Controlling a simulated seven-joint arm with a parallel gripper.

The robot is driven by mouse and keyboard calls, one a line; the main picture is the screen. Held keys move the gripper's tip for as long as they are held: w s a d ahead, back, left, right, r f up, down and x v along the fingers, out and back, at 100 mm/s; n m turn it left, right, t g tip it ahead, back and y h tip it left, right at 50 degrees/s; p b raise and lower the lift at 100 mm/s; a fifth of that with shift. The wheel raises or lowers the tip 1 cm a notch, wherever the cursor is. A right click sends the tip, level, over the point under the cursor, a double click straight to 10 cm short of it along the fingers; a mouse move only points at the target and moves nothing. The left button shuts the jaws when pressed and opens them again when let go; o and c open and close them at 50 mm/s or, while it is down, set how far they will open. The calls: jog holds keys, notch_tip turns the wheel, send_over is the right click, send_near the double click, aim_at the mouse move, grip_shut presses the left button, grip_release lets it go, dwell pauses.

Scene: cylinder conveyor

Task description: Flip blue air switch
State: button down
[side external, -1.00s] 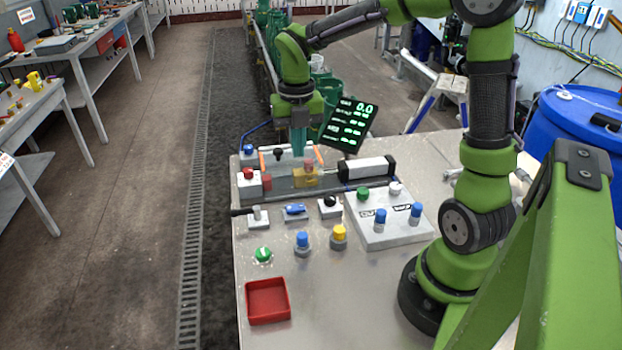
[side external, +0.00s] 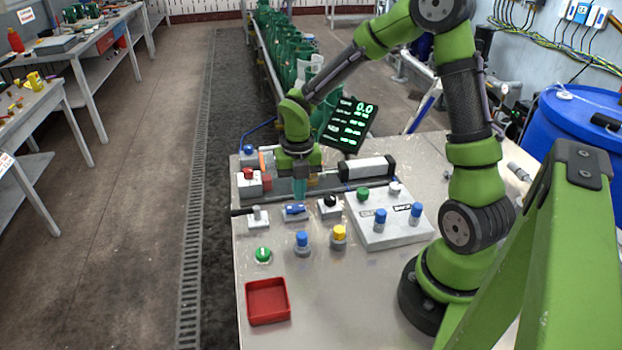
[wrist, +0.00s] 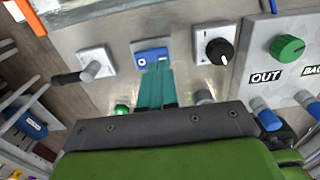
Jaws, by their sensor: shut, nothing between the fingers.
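The blue air switch (side external: 294,210) is a blue lever on a small pale base on the table, between the black-handled lever and the black knob. In the wrist view the blue switch (wrist: 151,57) lies just beyond my fingertips. My gripper (side external: 299,196) points down just above and behind the switch in the side view. In the wrist view its teal fingers (wrist: 158,72) are together and empty, and their tips overlap the switch's near edge. I cannot tell whether they touch it.
A black-handled lever (side external: 257,215) stands left and a black knob (side external: 330,203) right of the switch. Blue (side external: 302,241) and yellow (side external: 339,234) knobs and a green button (side external: 263,255) are in front. A grey panel (side external: 385,235) is at right. A red tray (side external: 267,304) lies nearer.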

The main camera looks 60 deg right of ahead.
aim_at(295, 208)
jog(key=shift+f, duration=1.1)
jog(key=shift+s+d+f, duration=0.1)
jog(key=shift+d+f, duration=0.05)
jog(key=shift+f, duration=0.2)
jog(key=shift+w+a+r, duration=0.2)
jog(key=shift+w+a, duration=0.4)
jog(key=shift+a, duration=0.1)
